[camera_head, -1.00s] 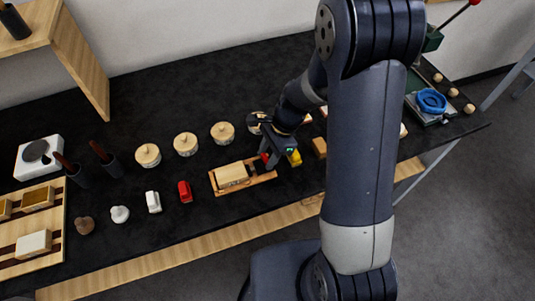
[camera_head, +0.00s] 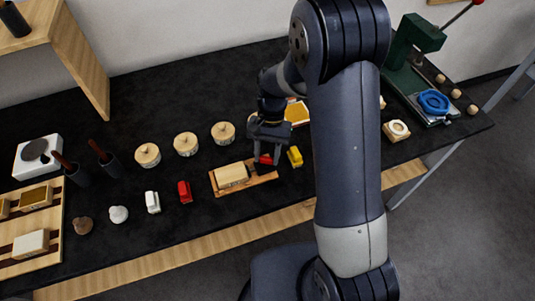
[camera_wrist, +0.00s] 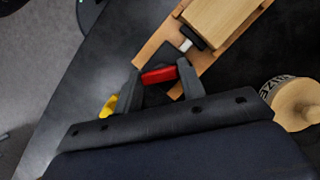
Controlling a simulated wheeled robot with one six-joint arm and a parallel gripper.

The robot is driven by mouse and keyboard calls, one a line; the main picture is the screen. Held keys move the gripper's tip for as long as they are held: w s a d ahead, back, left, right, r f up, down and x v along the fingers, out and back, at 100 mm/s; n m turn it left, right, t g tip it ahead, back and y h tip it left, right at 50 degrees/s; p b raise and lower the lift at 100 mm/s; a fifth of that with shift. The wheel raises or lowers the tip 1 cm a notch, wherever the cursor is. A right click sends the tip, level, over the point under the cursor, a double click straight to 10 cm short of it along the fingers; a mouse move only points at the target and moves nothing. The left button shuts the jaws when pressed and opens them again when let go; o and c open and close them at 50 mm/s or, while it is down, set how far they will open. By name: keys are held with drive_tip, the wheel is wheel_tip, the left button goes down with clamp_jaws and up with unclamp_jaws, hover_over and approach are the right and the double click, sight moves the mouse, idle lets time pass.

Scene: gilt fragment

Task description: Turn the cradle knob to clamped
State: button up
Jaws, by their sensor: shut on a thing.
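The cradle is a long wooden tray (camera_head: 215,186) holding a pale wooden block (camera_head: 232,174), with a dark clamp part at its right end. It also shows in the wrist view (camera_wrist: 153,46), with the block (camera_wrist: 215,22) in it. The red cradle knob (camera_wrist: 159,74) lies at the clamp end, between my fingers. My gripper (camera_wrist: 158,84) is shut on this red knob, one finger on each side. In the head view my gripper (camera_head: 267,163) points down over the right end of the cradle, and only a little of the red knob shows. I cannot read the knob's setting.
A yellow toy vehicle (camera_head: 295,156) stands close right of my gripper. Red (camera_head: 184,191) and white (camera_head: 153,202) vehicles stand to the left. Lidded round pots (camera_head: 185,144) line the back. A green press (camera_head: 415,45) stands far right. My arm hides part of the table.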

drive_tip(key=n+h, duration=0.1)
drive_tip(key=n, duration=0.2)
drive_tip(key=n+h, duration=0.1)
drive_tip(key=n, duration=0.2)
drive_tip(key=shift+a+b, duration=0.2)
drive_tip(key=shift+b, duration=0.2)
drive_tip(key=shift+n+h, duration=0.3)
drive_tip(key=o, duration=1)
drive_tip(key=b+v, duration=0.1)
drive_tip(key=v, duration=0.9)
drive_tip(key=shift+r, duration=0.4)
drive_tip(key=shift+w, duration=0.1)
